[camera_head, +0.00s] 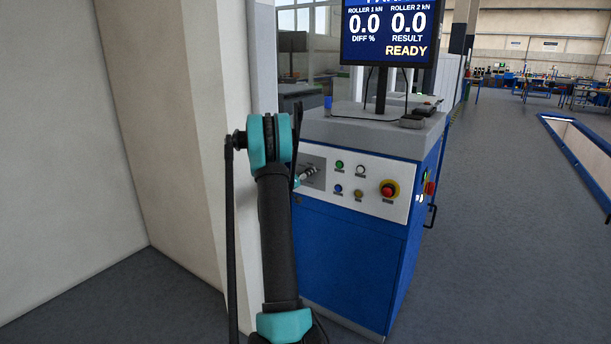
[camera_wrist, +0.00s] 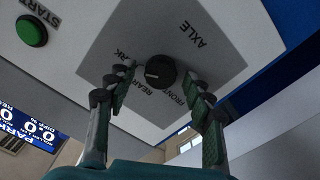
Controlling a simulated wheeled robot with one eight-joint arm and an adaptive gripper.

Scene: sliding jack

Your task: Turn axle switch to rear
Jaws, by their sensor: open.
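The axle switch is a round black knob (camera_wrist: 160,71) on a grey plate (camera_wrist: 110,55) in the wrist view. My gripper (camera_wrist: 157,82) is open, with one finger on each side of the knob. I cannot tell whether the fingers touch it, or which word the knob points at. In the head view, my arm hides most of the switch, and part of the grey plate (camera_head: 317,163) shows beside it.
A green START button (camera_wrist: 31,31) is near the plate. The blue cabinet (camera_head: 350,250) also has several small buttons and a red emergency stop (camera_head: 388,189). A screen (camera_head: 388,35) on top reads READY. A pale wall (camera_head: 200,150) stands close on the left. Open floor lies right.

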